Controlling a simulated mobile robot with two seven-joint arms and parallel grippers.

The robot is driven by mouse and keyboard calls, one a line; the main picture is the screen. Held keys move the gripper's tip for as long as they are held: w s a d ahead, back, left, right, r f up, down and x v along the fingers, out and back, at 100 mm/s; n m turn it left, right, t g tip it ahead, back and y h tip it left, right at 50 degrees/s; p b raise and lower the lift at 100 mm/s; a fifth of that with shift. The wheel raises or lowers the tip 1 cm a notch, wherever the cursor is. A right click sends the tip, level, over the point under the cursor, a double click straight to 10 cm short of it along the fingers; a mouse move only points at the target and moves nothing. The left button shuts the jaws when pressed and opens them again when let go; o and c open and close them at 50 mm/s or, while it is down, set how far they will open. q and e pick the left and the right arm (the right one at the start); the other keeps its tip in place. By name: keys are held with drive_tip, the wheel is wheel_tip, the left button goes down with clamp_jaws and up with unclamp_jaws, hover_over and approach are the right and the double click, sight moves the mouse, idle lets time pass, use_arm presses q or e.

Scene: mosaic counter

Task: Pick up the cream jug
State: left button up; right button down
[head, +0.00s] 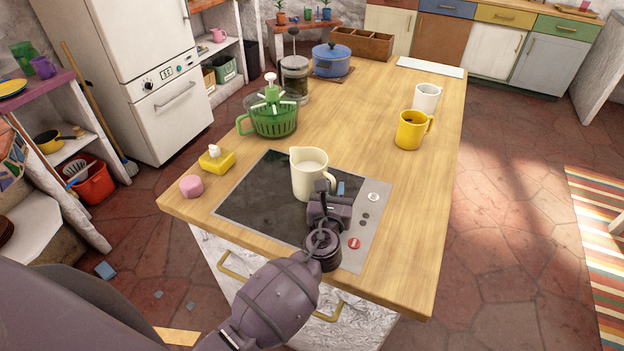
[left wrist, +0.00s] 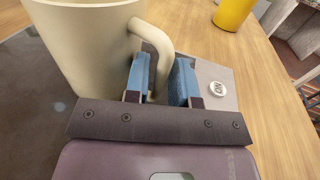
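The cream jug (head: 309,177) stands upright on the dark cooktop (head: 262,189) set in the wooden counter, with something pale inside. In the left wrist view the jug (left wrist: 85,50) fills the upper left, its handle (left wrist: 163,48) turned towards my gripper. My left gripper (head: 330,189) is low beside the jug, on its near right side. In the left wrist view its two blue-padded fingers (left wrist: 160,80) are apart, with the handle between them. A gap shows between the pads, and contact with the handle is unclear. The right gripper is not in view.
A yellow mug (head: 410,131) and a white mug (head: 426,98) stand at the right. A green salad spinner (head: 272,115), yellow tissue box (head: 217,159) and pink item (head: 191,186) stand to the left. The counter's middle and right front are clear.

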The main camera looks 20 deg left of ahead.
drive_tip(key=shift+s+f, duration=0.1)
use_arm(q)
clamp_jaws()
drive_tip(key=shift+r, duration=0.1)
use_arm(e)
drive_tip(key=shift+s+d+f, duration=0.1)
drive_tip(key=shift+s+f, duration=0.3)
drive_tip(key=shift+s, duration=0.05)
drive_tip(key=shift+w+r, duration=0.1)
